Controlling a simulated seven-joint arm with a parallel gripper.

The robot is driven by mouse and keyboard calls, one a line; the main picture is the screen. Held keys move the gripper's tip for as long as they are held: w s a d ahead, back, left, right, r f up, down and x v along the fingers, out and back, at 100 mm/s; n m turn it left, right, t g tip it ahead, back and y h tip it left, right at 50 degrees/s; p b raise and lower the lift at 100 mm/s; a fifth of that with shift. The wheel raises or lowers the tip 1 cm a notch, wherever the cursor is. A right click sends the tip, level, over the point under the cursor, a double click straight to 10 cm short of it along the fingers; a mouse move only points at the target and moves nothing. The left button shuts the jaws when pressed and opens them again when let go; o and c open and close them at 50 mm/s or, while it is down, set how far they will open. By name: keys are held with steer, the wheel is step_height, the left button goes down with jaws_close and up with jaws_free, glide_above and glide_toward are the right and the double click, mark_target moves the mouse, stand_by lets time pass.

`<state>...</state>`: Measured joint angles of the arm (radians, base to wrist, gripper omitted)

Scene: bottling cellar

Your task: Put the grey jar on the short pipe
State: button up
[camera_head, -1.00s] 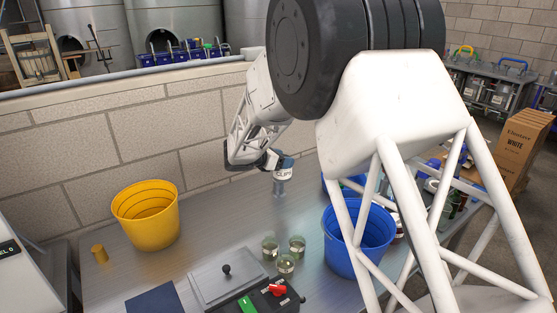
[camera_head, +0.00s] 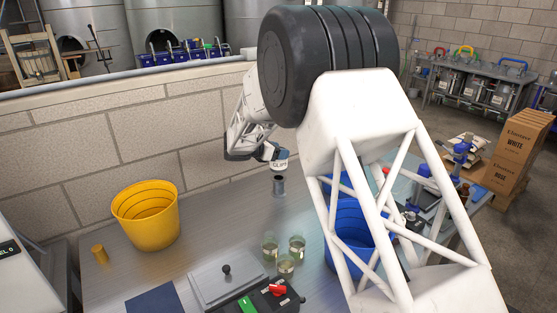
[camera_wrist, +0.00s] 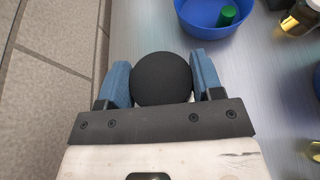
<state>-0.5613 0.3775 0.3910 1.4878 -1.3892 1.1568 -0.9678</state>
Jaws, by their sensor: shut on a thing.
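My gripper (camera_head: 272,152) is shut on a jar (camera_head: 280,164) with a pale printed band. In the wrist view my gripper's blue fingers (camera_wrist: 161,80) close on both sides of a round black top (camera_wrist: 162,78). A short grey pipe (camera_head: 279,188) stands upright on the metal table, its dark open mouth facing up. The jar is just above the pipe, with a small gap between them in the head view. The wrist view does not show the pipe.
A yellow bucket (camera_head: 146,218) stands left, a small orange cylinder (camera_head: 100,254) beside it. Several glass jars (camera_head: 286,264) stand in front of the pipe. A blue bucket (camera_head: 352,240) is right, partly behind my arm. The block wall (camera_head: 130,135) runs close behind.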

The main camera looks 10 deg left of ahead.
steer(key=shift+f, duration=1.75)
steer(key=shift+f, duration=0.1)
steer(key=o, duration=1.1)
steer(key=v, duration=1.2)
